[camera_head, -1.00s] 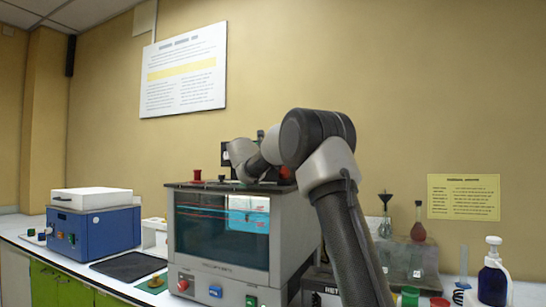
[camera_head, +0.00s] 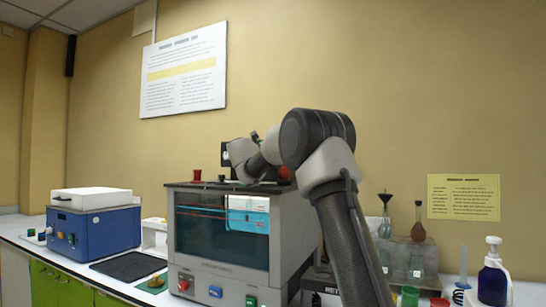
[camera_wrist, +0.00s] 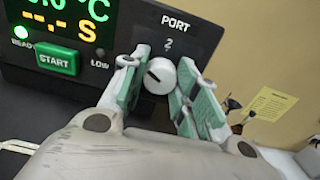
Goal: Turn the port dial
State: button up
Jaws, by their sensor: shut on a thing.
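The port dial (camera_wrist: 159,76) is a round white knob with a dark pointer mark, in the wrist view below the label PORT and a digit that looks like 2. The pointer mark slants to the upper left. My gripper (camera_wrist: 160,88) has its green-padded fingers on either side of the dial and is shut on it. In the head view my arm reaches over the top of the grey bath box (camera_head: 222,232), and the dial and fingertips are hidden there.
The dial's black panel carries a lit display (camera_wrist: 65,20) and a green START button (camera_wrist: 57,59). A blue instrument (camera_head: 95,232) stands at the left of the bench. Glassware and a blue wash bottle (camera_head: 493,275) stand at the right.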

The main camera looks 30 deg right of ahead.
jog(key=shift+f, duration=0.15)
jog(key=o, duration=1)
jog(key=shift+o, duration=0.2)
jog(key=v, duration=1.2)
